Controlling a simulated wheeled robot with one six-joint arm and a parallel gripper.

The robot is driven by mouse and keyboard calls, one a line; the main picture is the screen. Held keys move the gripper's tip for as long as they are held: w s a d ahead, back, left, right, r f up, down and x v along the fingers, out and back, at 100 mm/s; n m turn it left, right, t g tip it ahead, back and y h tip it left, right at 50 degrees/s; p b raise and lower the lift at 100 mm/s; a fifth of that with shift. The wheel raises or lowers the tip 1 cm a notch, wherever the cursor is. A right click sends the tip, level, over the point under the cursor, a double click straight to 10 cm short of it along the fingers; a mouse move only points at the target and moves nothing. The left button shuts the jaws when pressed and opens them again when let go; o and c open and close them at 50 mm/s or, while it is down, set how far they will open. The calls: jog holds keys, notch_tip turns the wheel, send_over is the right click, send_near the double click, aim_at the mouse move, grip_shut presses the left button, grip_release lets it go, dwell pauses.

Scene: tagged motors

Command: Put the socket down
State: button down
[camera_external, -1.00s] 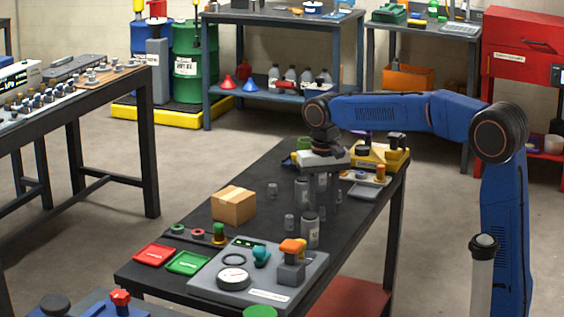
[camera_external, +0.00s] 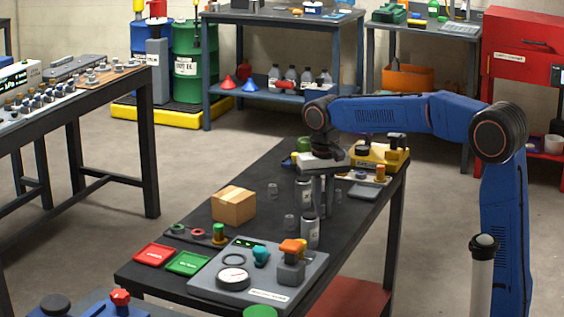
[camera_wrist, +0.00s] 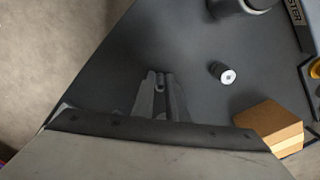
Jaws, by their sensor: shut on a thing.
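My gripper (camera_external: 322,207) is low over the middle of the dark table (camera_external: 262,250), pointing straight down. In the wrist view my gripper (camera_wrist: 160,88) is shut on a small grey socket (camera_wrist: 159,87), mostly hidden between the fingers. I cannot tell whether the socket touches the tabletop. In the external view the fingers hide it. A small grey cylinder with a pale top (camera_wrist: 224,73) stands apart, to the right of the fingers in the wrist view.
A cardboard box (camera_external: 233,205) stands left of the gripper. Tall grey labelled cylinders (camera_external: 310,233) stand close to the fingers. A grey panel (camera_external: 215,292) lies at the near end, a yellow fixture (camera_external: 378,158) at the far end. Bare tabletop surrounds the fingers in the wrist view.

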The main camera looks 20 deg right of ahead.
notch_tip(320, 180, up, 8)
jog(key=shift+r, duration=0.15)
jog(key=shift+w+a+r, duration=0.1)
jog(key=shift+a+r, duration=0.05)
jog(key=shift+r, duration=0.2)
jog(key=w+a+r, duration=0.3)
jog(key=a, duration=0.3)
jog(key=w+a+r, duration=0.2)
jog(key=a, duration=0.3)
jog(key=n, duration=0.1)
send_near(237, 198)
notch_tip(237, 198, down, 6)
jog(key=shift+f, duration=0.1)
jog(key=shift+f, duration=0.1)
jog(key=c, duration=1.8)
grip_release()
jog(key=shift+o, duration=0.2)
